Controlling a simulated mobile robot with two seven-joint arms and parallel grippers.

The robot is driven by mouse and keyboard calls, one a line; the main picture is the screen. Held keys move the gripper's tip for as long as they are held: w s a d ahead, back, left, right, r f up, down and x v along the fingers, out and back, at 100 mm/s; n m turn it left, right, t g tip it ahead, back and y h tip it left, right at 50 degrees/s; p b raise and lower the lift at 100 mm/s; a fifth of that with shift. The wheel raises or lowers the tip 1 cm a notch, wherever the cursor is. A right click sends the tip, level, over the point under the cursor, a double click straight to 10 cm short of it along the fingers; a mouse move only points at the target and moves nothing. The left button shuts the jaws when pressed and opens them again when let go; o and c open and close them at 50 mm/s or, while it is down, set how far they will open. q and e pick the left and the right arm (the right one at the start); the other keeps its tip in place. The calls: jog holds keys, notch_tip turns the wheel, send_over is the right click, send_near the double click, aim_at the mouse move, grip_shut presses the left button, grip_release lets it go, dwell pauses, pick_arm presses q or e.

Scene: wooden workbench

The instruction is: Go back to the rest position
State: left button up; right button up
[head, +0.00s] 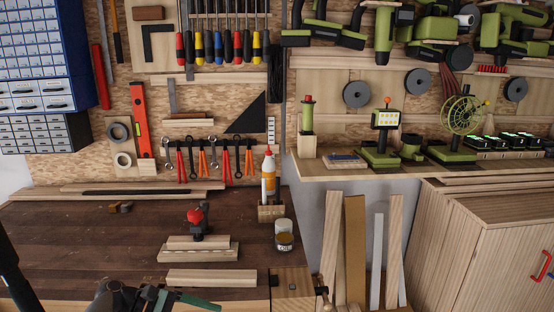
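A dark rounded shape (118,296) with a grey-green pointed piece toward the right shows at the bottom edge, over the front of the workbench (60,235). It looks like part of my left arm and gripper, but it is cut off by the frame. I cannot tell whether its fingers are open or shut, or whether the green piece is held. A dark arm link of mine crosses the lower left corner. My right gripper is not in the picture.
On the bench stand a red-knobbed hand plane (198,222) on wood blocks, a loose wood strip (212,277), a can (284,241) and a glue bottle (269,168) in a wooden holder. A vise (292,287) is at the front right. The bench's left middle is clear.

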pick_arm(q)
jog(key=s+f+m+t+y, duration=0.1)
jog(key=s+f+m+y, duration=0.1)
jog(key=s+f, duration=0.35)
jog(key=s+f+m+t+y, duration=0.1)
jog(key=s+f+m+y, duration=0.15)
jog(key=f, duration=0.65)
jog(key=s+f+m+t+y, duration=0.1)
jog(key=s+f+m+y, duration=0.1)
jog(key=s+f, duration=0.35)
jog(key=s+f+m+t+y, duration=0.2)
jog(key=s+f+m+y, duration=0.1)
jog(key=s+m, duration=0.25)
jog(key=s+r+m+t+y+p, duration=0.1)
jog(key=s+r+m+t, duration=0.2)
jog(key=s+r+m, duration=0.3)
jog(key=shift+s+a+t, duration=0.35)
jog(key=shift+s+t, duration=0.05)
jog(key=shift+s, duration=0.2)
